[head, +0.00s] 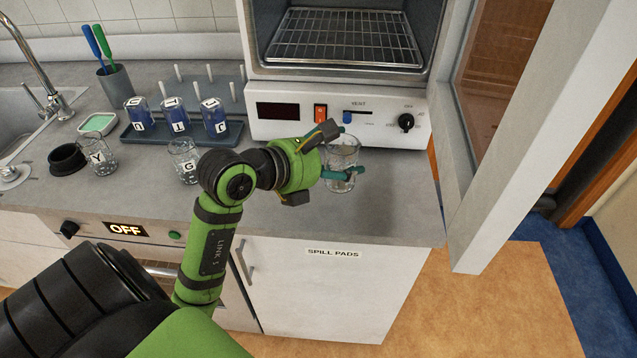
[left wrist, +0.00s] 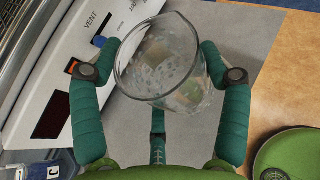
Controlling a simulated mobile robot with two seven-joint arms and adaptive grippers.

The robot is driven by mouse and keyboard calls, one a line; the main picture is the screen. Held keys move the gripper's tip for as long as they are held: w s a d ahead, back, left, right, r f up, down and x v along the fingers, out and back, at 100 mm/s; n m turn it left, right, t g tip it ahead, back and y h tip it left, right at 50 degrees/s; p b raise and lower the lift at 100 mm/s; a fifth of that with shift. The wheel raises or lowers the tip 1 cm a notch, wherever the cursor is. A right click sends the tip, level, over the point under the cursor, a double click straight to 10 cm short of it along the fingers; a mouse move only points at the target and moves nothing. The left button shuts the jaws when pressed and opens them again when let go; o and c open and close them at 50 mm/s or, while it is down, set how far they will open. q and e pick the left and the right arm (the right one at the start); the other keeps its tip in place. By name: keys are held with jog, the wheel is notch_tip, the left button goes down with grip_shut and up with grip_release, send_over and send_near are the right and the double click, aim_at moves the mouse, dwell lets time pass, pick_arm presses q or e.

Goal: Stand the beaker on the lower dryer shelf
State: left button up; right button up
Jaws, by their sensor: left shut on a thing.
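A clear glass beaker (head: 341,155) is at the front right of the counter, before the dryer's control panel. My left gripper (head: 349,148) is shut on it, with a teal finger on each side. In the left wrist view the beaker (left wrist: 165,65) sits between both fingers (left wrist: 160,70), its open rim towards the camera. I cannot tell whether its base touches the counter. The dryer (head: 340,75) is open, and a wire shelf (head: 345,38) shows bare inside; anything higher is out of frame. My right gripper is not in view.
The dryer door (head: 500,130) stands open on the right. The counter's right end is mostly clear.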

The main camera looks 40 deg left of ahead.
pick_arm(q)
jog(key=w+a+f, duration=0.1)
jog(key=a, duration=0.1)
jog(key=a+f, duration=0.1)
jog(key=a, duration=0.1)
jog(key=w+a+f+p, duration=0.1)
jog(key=a+f, duration=0.1)
jog(key=shift+w+a, duration=0.1)
jog(key=shift+w, duration=0.25)
notch_tip(320, 180, down, 3)
jog(key=shift+f, duration=0.5)
jog(key=shift+f, duration=0.15)
jog(key=o, duration=1.2)
jog(key=shift+c, duration=0.2)
